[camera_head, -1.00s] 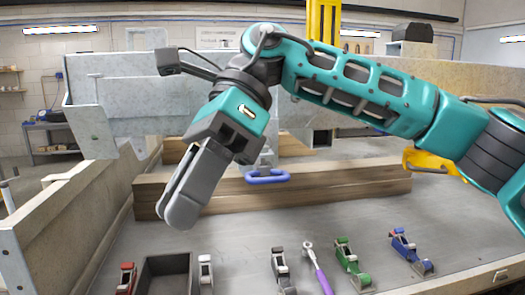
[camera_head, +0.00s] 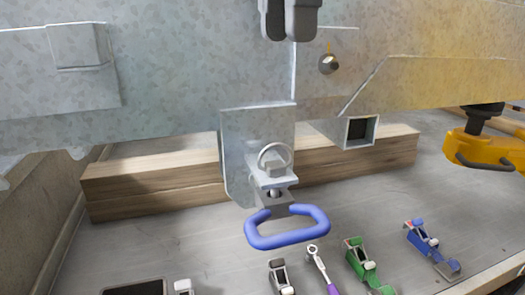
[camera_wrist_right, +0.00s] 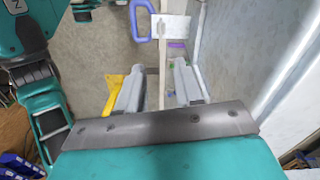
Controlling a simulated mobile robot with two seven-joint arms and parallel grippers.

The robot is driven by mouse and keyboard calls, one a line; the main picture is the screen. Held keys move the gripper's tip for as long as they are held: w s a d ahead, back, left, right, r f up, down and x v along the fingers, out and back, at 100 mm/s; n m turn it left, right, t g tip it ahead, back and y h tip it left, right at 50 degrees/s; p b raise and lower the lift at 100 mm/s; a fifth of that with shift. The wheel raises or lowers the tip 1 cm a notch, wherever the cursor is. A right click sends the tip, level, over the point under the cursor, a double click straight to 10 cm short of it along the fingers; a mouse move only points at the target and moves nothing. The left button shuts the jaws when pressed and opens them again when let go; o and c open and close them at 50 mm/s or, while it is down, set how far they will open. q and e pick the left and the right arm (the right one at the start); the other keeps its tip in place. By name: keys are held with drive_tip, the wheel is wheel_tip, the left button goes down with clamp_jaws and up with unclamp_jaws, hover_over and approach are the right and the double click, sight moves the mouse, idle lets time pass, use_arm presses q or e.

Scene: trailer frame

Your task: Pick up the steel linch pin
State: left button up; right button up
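The steel linch pin (camera_head: 274,160) shows as a round wire ring and small grey head on the steel bracket (camera_head: 245,150) in the middle of the head view. A blue loop handle (camera_head: 287,228) hangs just below it. My left gripper is not in view.
The galvanised steel frame (camera_head: 150,90) spans the head view behind the bracket. Wooden beams (camera_head: 150,190) lie beneath it. A yellow clamp-like part (camera_head: 480,150) is at right. Green (camera_head: 365,262) and blue (camera_head: 430,245) latches and a purple-handled tool (camera_head: 320,265) lie on the grey surface.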

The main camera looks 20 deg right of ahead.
drive_tip(key=f, duration=0.4)
drive_tip(key=f+b, duration=0.1)
drive_tip(key=f, duration=0.7)
drive_tip(key=shift+s+d, duration=0.1)
drive_tip(key=shift+d, duration=0.3)
drive_tip(key=shift+f+b, duration=0.3)
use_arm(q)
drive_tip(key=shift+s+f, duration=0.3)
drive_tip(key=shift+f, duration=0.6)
use_arm(e)
drive_tip(key=shift+c, duration=0.2)
drive_tip(key=c, duration=0.6)
clamp_jaws()
